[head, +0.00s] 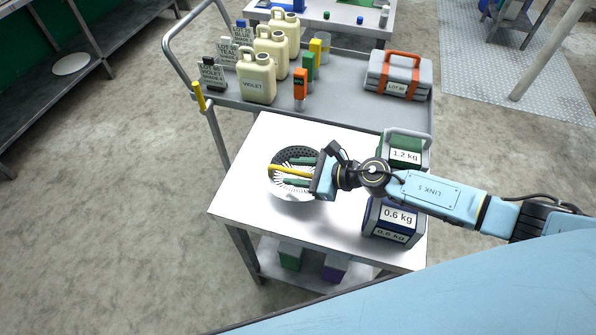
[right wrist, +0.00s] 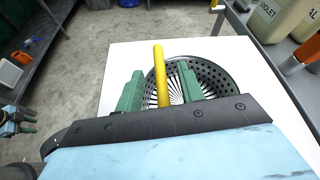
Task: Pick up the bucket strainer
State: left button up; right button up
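The bucket strainer (head: 277,159) is a round dark perforated basket with a slotted bottom and a yellow bar handle (head: 287,172). It stands on the white tabletop; a pale rounded surface shows at its near side. In the right wrist view the strainer (right wrist: 214,77) lies just ahead, its yellow handle (right wrist: 161,75) rising between my fingers. My right gripper (head: 301,170) is open, with one green finger on each side of the handle and small gaps visible. My left gripper (right wrist: 27,122) shows small and empty at the left edge of the right wrist view, its fingers apart.
Weights marked 1.2 kg (head: 405,156) and 0.6 kg (head: 398,217) stand at the table's right, close to my right arm. A grey cart behind carries cream jugs (head: 257,78), coloured bottles (head: 301,87) and a toolbox (head: 398,74). The table's left part is clear.

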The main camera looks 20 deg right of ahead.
grip_shut()
jog(key=shift+r, duration=0.15)
dwell(0.4)
